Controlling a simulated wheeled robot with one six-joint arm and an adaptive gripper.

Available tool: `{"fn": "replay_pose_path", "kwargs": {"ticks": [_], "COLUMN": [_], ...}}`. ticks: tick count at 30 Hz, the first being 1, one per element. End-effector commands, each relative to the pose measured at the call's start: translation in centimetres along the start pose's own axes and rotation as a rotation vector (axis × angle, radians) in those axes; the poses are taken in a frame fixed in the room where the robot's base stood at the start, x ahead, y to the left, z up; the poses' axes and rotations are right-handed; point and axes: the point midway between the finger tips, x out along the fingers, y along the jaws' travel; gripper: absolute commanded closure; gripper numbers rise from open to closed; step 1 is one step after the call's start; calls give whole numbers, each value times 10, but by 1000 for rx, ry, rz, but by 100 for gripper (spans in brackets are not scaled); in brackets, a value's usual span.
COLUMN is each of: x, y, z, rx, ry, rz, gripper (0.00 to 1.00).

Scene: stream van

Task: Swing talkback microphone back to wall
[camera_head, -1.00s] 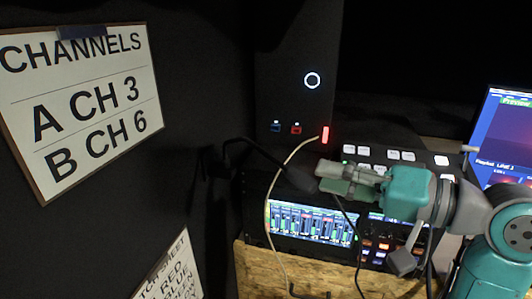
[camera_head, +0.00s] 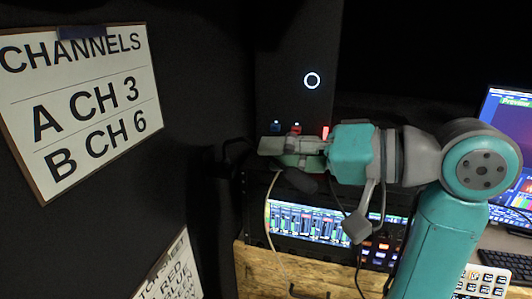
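The talkback microphone is a thin black boom (camera_head: 232,147) that leaves the dark wall at the left, with a dark rounded head (camera_head: 300,182) in front of the rack gear. My gripper (camera_head: 264,152) reaches leftward across the boom and hides its middle. The gripper's fingers lie just above and left of the microphone head. I cannot tell whether they touch the boom or whether they are open or closed.
A lit mixer screen (camera_head: 312,222) sits below my gripper, above a wooden panel (camera_head: 262,270). A black tower (camera_head: 296,60) stands behind. The left wall holds a CHANNELS sign (camera_head: 84,105). A monitor (camera_head: 508,130) and keyboard (camera_head: 506,262) are at right.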

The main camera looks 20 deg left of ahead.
Motion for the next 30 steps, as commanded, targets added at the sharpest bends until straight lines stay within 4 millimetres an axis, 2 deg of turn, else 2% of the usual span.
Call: {"fn": "replay_pose_path", "kwargs": {"ticks": [6, 17, 21, 30], "x": [22, 26, 26, 26], "y": [0, 0, 0, 0], "z": [0, 0, 0, 0], "rx": [0, 0, -1, 0], "ry": [-1, 1, 1, 1], "rz": [0, 1, 1, 1], "gripper": [66, 66, 99, 100]}}
